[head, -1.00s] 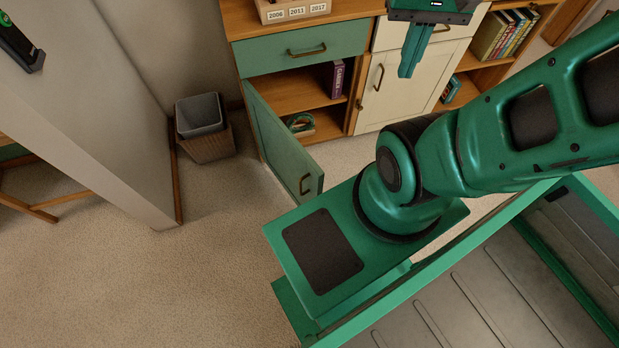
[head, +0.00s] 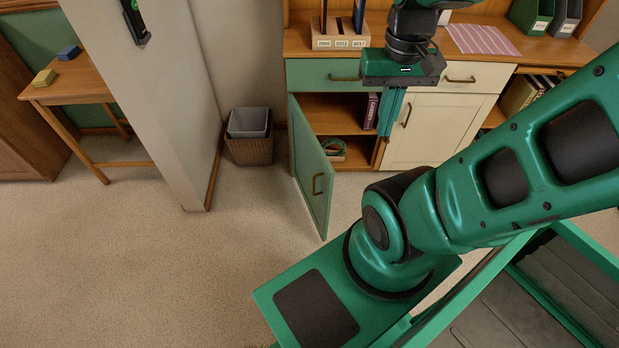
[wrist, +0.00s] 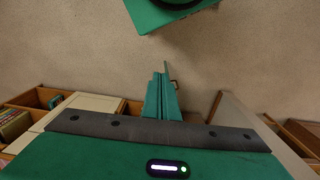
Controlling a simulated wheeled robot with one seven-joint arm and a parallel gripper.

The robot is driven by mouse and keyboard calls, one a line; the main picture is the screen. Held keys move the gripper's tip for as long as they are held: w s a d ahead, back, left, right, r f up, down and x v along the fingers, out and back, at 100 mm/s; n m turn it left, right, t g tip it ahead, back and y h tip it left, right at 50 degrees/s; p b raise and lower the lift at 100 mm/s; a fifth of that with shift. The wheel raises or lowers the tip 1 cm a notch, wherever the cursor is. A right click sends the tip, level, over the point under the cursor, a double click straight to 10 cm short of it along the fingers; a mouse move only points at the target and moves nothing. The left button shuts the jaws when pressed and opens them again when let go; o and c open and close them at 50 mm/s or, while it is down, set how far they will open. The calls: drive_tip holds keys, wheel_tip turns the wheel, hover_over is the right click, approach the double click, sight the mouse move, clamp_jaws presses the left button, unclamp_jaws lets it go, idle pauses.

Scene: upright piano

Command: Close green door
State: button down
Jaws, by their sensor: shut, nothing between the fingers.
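The green door (head: 308,168) stands swung wide open in the head view, hinged on the left side of the cabinet, with a brass handle (head: 318,184) near its free edge. Its open compartment (head: 333,112) shows a purple book and a round green item on its shelves. My gripper (head: 388,134) is shut and empty, fingers pointing down, in front of the compartment's right side and to the right of the door, apart from it in the picture. In the wrist view my gripper (wrist: 161,75) shows its fingers together, with the carpet beyond. The door is hard to make out there.
A white cabinet door (head: 425,130) is closed to the right of the opening. A green drawer (head: 325,75) is shut above it. A waste basket (head: 249,137) stands left of the green door near a wall end (head: 160,100). Carpet (head: 200,260) is free in front.

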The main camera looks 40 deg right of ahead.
drive_tip(key=shift+s+a, duration=0.1)
drive_tip(key=shift+a, duration=0.15)
drive_tip(key=w+a+f+n+h, duration=0.1)
drive_tip(key=w+f+n+h, duration=0.1)
drive_tip(key=w+f+n, duration=1.65)
drive_tip(key=w+a+f+n+h, duration=0.1)
drive_tip(key=w+a+f+n, duration=0.3)
drive_tip(key=f, duration=0.3)
drive_tip(key=shift+m, duration=0.45)
drive_tip(key=x, duration=0.3)
drive_tip(key=d+x, duration=0.1)
drive_tip(key=x, duration=0.3)
drive_tip(key=d+x, duration=0.1)
drive_tip(key=x, duration=0.3)
drive_tip(key=shift+d+r, duration=0.1)
drive_tip(key=shift+d, duration=0.2)
drive_tip(key=shift+s+d+g, duration=0.2)
drive_tip(key=shift+d+g, duration=0.1)
drive_tip(key=shift+d, duration=0.25)
